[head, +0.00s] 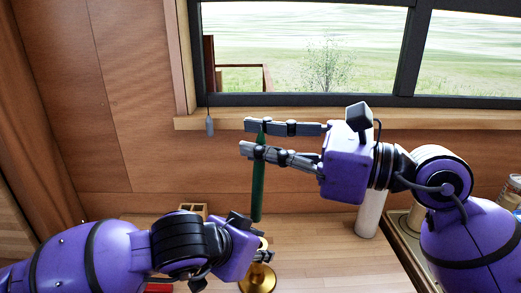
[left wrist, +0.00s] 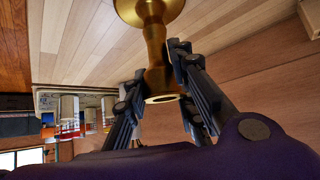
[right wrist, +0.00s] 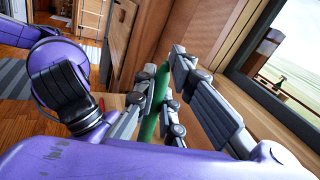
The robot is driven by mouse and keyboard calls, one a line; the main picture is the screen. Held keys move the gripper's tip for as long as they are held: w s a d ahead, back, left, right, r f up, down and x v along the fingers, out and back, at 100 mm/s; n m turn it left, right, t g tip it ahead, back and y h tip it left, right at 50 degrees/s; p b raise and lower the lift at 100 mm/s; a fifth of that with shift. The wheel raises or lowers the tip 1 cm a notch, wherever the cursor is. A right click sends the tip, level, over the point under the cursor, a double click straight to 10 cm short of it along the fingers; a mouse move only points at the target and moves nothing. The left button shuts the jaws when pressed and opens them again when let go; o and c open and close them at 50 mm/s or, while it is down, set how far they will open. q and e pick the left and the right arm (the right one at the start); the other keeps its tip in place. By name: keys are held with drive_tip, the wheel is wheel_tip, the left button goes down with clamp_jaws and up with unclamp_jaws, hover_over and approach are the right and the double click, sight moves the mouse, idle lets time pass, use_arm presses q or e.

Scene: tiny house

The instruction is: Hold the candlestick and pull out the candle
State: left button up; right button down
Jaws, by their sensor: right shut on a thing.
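The green candle (head: 258,190) hangs upright with its lower end just above the gold candlestick (head: 260,278). My right gripper (head: 252,140) is shut on the candle's upper part, and the green candle (right wrist: 155,105) also shows between its fingers in the right wrist view. The candlestick stands on the table; its round base and stem (left wrist: 154,55) show in the left wrist view, and its cup is empty. My left gripper (left wrist: 158,62) has its fingers on both sides of the stem. I cannot tell whether both fingers press on it.
A white cylinder (head: 370,214) stands on the table (head: 320,250) to the right, under my right arm. A small wooden box (head: 192,209) is behind my left arm. The window sill (head: 420,119) and wooden wall are close behind the right gripper.

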use_arm(q)
drive_tip(key=o, duration=0.5)
drive_tip(key=shift+c, duration=0.2)
